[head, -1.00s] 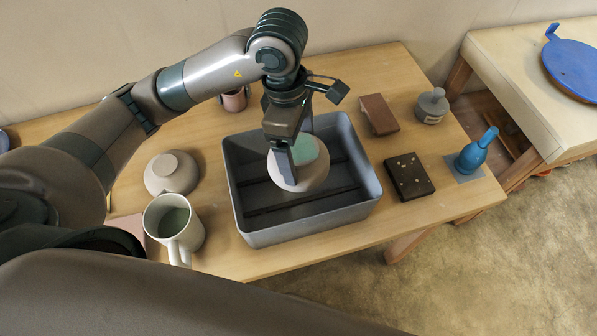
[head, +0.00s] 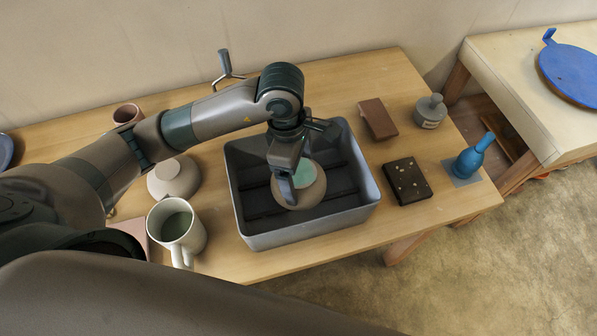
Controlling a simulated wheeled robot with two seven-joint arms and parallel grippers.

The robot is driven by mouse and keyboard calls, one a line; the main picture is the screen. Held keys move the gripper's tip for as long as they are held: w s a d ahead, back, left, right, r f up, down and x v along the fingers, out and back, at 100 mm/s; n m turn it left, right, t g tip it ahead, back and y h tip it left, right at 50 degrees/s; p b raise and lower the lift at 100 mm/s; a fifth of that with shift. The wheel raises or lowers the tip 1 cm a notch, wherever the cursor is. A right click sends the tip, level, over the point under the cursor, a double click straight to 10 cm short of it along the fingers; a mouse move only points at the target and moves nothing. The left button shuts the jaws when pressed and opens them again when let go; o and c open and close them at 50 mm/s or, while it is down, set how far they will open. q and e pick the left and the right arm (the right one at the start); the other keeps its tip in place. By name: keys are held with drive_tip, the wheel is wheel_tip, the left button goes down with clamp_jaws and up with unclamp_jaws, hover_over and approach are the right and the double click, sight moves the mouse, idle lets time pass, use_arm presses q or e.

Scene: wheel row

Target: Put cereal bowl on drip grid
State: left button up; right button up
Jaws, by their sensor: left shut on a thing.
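My left gripper (head: 284,184) is shut on the near-left rim of the cereal bowl (head: 312,192), which is beige outside with a pale green inside. The bowl is inside the grey bin (head: 310,229), over its dark slatted bottom, which I take for the drip grid (head: 262,222). The gripper covers part of the bowl. I cannot tell whether the bowl's underside touches the slats. My right gripper is not in view.
Left of the bin are an upside-down beige bowl (head: 173,178) and a white mug (head: 177,232). Right of it lie a brown block (head: 378,118) and a dark speckled block (head: 408,181). A grey jar (head: 430,111) and blue bottle (head: 474,158) stand farther right.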

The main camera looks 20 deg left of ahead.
use_arm(q)
drive_tip(key=shift+f, duration=0.75)
drive_tip(key=o, duration=1.6)
drive_tip(key=shift+c, duration=0.2)
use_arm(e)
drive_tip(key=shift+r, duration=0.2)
use_arm(q)
drive_tip(key=r, duration=0.2)
drive_tip(key=r+b, duration=0.1)
drive_tip(key=r, duration=0.2)
drive_tip(key=a+r+b, duration=0.1)
drive_tip(key=r, duration=0.2)
drive_tip(key=shift+w, duration=0.1)
drive_tip(key=r, duration=0.3)
drive_tip(key=shift+a+r+b, duration=0.2)
drive_tip(key=shift+b, duration=0.2)
drive_tip(key=shift+r, duration=0.3)
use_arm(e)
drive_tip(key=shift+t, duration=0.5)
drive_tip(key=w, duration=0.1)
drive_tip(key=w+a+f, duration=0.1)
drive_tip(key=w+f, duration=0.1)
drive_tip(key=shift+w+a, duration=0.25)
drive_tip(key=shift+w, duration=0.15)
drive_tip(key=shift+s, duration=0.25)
